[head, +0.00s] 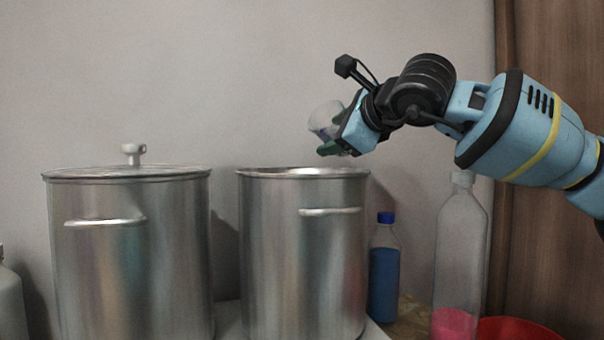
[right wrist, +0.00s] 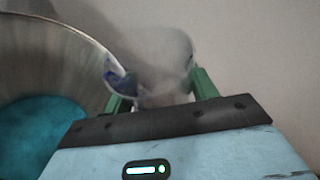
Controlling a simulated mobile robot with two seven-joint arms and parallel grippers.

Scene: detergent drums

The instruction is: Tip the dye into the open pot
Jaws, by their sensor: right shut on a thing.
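My right gripper (head: 336,136) is shut on a clear cup (head: 324,116), held tilted above the right part of the open pot (head: 300,245). In the right wrist view the cup (right wrist: 160,60) is between the green fingers, its mouth towards the pot (right wrist: 60,45). A small patch of dark blue dye (right wrist: 121,80) shows near the cup's lip. Teal liquid (right wrist: 40,140) lies inside the pot. I cannot tell whether dye is flowing. In the head view the pot's inside is hidden by its wall. My left gripper is not in view.
A lidded pot (head: 130,260) stands left of the open one. To the right stand a blue bottle (head: 384,280), a tall clear bottle with pink liquid (head: 460,260) and a red basin (head: 515,328). A pale wall is behind.

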